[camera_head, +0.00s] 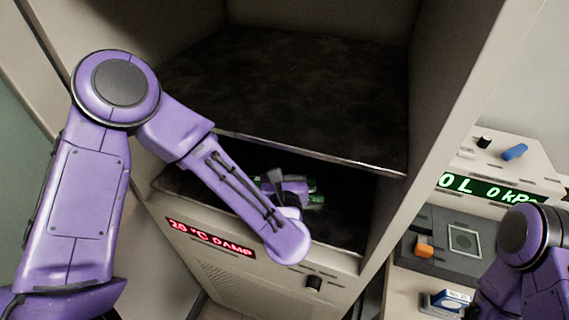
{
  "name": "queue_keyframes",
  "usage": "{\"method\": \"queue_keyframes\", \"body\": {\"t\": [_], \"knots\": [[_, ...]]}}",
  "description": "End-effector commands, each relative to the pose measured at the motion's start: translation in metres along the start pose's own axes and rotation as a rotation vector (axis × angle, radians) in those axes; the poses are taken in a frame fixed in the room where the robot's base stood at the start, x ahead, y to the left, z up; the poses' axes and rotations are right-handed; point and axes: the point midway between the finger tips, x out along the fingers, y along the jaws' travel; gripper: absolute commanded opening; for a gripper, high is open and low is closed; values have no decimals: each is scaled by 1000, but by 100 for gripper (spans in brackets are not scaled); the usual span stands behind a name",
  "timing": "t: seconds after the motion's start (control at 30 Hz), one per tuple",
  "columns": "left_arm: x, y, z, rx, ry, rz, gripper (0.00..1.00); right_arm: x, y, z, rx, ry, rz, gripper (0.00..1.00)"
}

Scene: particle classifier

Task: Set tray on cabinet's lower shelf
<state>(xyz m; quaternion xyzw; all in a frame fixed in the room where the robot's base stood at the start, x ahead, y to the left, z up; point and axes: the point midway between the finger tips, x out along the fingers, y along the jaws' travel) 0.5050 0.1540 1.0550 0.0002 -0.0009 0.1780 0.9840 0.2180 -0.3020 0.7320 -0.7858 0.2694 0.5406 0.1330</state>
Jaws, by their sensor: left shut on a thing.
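The cabinet's upper shelf (300,85) is a dark, bare board with a pale front edge. Its lower shelf (335,238) is a dark surface in the opening below. My left arm reaches across the front of the cabinet, and my left gripper (312,192), with green parts at its tips, is inside the lower opening. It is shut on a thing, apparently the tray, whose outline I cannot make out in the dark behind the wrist. I cannot tell whether it touches the lower shelf. My right arm shows at the lower right; its gripper is out of the picture.
A red display (212,240) and a black knob (313,284) are on the cabinet front below the opening. The cabinet's side walls and the upper shelf edge hem in the left arm. At the right stands equipment with a green display (485,188) and a blue handle (514,152).

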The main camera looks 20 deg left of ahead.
Motion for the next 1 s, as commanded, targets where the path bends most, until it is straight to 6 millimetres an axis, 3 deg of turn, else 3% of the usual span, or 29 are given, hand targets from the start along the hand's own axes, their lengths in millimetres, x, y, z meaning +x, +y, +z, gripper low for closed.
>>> {"method": "queue_keyframes", "body": {"t": [0.2, 0.23, 0.3, 0.63, 0.77, 1.0], "knots": [[0, 0, -3, -1, -1, 1, 0, 4, -1, 1, 0, 1, -1, 43], [0, 0, -2, 0, 0, 1, 37, 2, 0, 1, 0, 1, -1, 43], [0, 0, -1, 0, 0, 1, 53, 2, 0, 0, 0, 1, -1, 43], [-1, 0, 2, 0, 0, -1, 53, -1, 0, -1, 0, 1, -1, 43], [-26, -1, -5, 1, -2, -6, 53, 16, -2, 6, 0, 1, -1, 43], [-88, -1, -4, 0, -3, -5, 53, 41, -4, 17, 0, 1, 0, 43]]}}
